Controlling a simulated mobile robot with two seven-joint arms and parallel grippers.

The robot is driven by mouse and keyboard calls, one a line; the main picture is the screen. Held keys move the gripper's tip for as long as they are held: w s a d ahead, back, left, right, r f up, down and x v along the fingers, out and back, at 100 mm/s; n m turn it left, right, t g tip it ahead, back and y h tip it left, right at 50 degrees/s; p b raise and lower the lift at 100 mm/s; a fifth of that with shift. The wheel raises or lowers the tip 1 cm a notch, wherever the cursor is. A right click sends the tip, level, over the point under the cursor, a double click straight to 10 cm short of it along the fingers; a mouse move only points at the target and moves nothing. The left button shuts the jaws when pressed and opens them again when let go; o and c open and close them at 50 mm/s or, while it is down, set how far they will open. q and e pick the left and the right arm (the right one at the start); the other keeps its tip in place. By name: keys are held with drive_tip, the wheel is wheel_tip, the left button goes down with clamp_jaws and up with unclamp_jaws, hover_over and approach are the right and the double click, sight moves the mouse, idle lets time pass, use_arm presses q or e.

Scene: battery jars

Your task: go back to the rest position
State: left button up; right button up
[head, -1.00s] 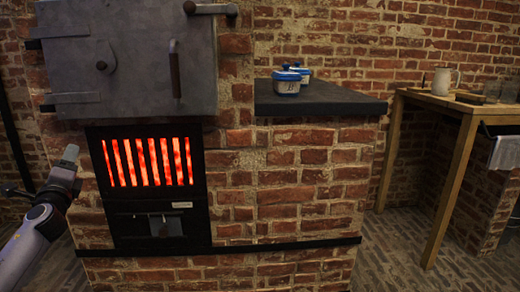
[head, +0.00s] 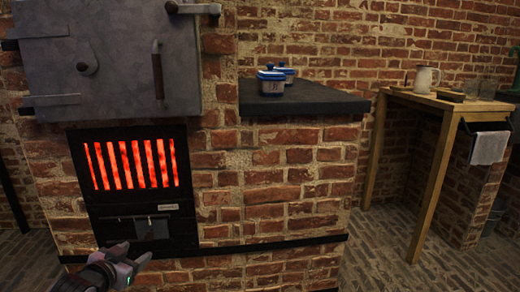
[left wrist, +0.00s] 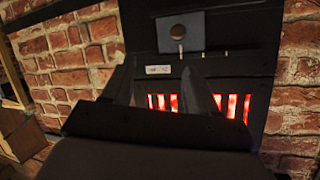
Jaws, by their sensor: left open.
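My left gripper (head: 125,258) is low at the bottom left of the head view, in front of the brick stove below its glowing grate (head: 130,164). It is open, with nothing between its fingers. In the left wrist view its two dark fingers (left wrist: 162,88) stand apart before the grate, whose red bars (left wrist: 200,104) show behind them. My right gripper is in neither view.
A grey metal door (head: 110,60) is above the grate. Two blue-lidded jars (head: 271,86) stand on the dark slab (head: 310,104) beside it. A wooden table (head: 447,101) with a mug (head: 424,79) is at the right. The floor (head: 390,250) between is clear.

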use_arm(q)
drive_tip(key=s+d+f+g+h, duration=0.1)
drive_tip(key=s+d+f+h, duration=0.15)
drive_tip(key=s+d, duration=0.45)
drive_tip(key=s+d+f+h, duration=0.2)
drive_tip(key=s+d+f, duration=0.15)
drive_tip(key=d, duration=0.55)
drive_tip(key=s+d+r+h, duration=0.3)
drive_tip(key=s+d+r, duration=0.1)
drive_tip(key=s+d, duration=0.75)
drive_tip(key=s+a+r+g+y+p, duration=0.1)
drive_tip(key=a+r+p, duration=0.5)
drive_tip(key=p, duration=1)
drive_tip(key=s+a+r+n+g+y+p, duration=0.1)
drive_tip(key=s+a+r+y+p, duration=0.3)
drive_tip(key=r+p, duration=0.6)
drive_tip(key=s+a+p, duration=0.2)
drive_tip(key=p, duration=0.5)
drive_tip(key=shift+r, duration=0.15)
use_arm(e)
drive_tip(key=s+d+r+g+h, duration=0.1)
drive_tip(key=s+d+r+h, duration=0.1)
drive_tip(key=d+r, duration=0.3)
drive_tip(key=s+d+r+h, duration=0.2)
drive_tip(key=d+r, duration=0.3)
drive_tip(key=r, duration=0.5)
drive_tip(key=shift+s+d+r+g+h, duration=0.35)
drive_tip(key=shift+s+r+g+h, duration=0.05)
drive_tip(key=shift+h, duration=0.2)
